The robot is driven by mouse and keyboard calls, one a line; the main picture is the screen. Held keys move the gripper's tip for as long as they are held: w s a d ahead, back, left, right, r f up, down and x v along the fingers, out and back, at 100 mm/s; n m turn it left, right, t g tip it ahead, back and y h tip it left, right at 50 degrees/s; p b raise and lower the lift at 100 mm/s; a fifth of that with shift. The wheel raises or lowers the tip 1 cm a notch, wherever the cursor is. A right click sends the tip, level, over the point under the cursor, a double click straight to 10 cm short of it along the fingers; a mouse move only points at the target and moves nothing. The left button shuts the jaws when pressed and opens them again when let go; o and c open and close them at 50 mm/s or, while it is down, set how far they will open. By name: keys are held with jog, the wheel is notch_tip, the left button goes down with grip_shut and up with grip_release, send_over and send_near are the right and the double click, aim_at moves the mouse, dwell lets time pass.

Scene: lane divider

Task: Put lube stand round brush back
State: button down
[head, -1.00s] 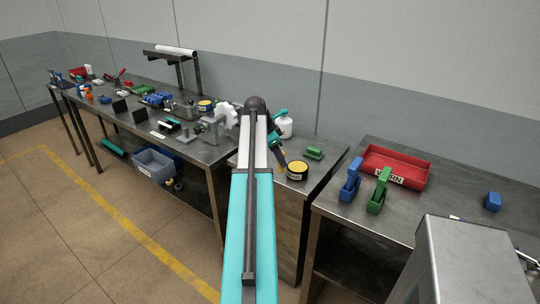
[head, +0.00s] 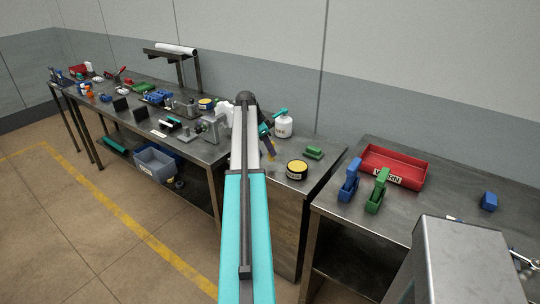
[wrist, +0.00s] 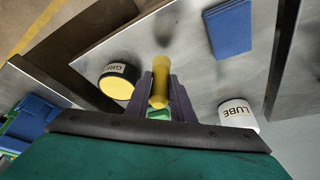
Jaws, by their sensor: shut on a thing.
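My gripper (wrist: 160,95) has purple fingers and is shut on a yellow cylindrical piece, which I take for the round brush (wrist: 160,85). A small green part shows between the fingers below it. In the head view my gripper (head: 268,146) is above the middle bench, partly behind my arm, with a yellow tip below it. The white pot marked LUBE (wrist: 238,115) is right of the fingers in the wrist view and apart from them. It also shows in the head view (head: 283,129). The brush's far end is hard to make out.
A black tin with a yellow lid (head: 297,169) and a green block (head: 314,152) stand on the middle bench. The tin is left of the fingers in the wrist view (wrist: 118,82). A red bin (head: 396,165) and blue and green holders are on the right bench.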

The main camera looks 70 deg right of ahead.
jog(key=shift+f+p, duration=0.75)
jog(key=shift+f, duration=1)
jog(key=shift+f, duration=0.1)
jog(key=c, duration=1.5)
grip_release()
jog(key=shift+c, duration=0.2)
jog(key=b+v, duration=0.2)
jog(key=v, duration=1)
jog(key=shift+b, duration=0.35)
